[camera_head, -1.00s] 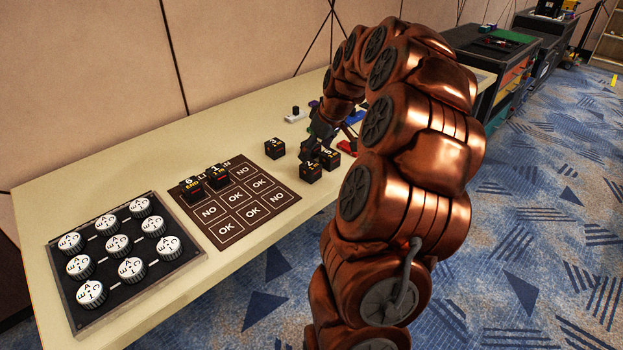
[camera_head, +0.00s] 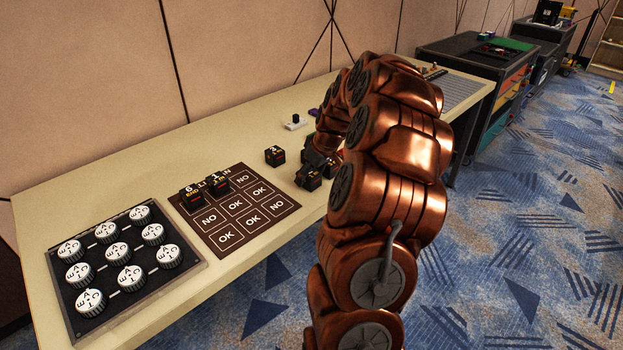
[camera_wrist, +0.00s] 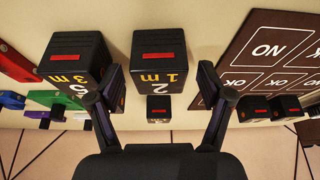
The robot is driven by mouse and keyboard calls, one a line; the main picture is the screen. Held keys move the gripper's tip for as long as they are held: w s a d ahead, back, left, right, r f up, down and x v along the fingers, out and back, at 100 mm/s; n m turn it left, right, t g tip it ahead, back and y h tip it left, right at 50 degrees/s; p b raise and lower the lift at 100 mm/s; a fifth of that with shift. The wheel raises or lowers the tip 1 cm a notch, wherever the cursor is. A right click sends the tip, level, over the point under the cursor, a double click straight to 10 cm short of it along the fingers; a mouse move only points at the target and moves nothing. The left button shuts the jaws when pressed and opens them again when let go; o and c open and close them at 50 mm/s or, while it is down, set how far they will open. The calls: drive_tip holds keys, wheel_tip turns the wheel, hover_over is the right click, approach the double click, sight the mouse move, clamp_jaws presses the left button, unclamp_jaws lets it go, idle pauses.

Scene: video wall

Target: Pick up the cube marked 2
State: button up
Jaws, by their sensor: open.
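In the wrist view a black cube with a red bar (camera_wrist: 159,57) lies ahead between my gripper's spread fingers (camera_wrist: 160,80). Its yellow mark looks like a 2, partly cut by the view. My gripper (camera_head: 322,160) is open, and I see nothing held in it. In the head view a black cube (camera_head: 308,178) sits close by it, its mark hard to read. A separate black cube (camera_head: 275,156), its mark perhaps a 2, stands left of the gripper. A smaller-looking cube (camera_wrist: 160,109) shows farther off in the wrist view. I cannot match all cubes across views.
Another black cube (camera_wrist: 75,62) stands close beside the left finger. The brown OK/NO board (camera_head: 232,238) bears two black cubes (camera_head: 191,198) (camera_head: 217,184). A panel of round white dials (camera_head: 120,285) lies at the near left. The cream table (camera_head: 120,180) is clear toward the wall.

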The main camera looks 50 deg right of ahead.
drive_tip(key=shift+r, duration=0.1)
drive_tip(key=c, duration=1.3)
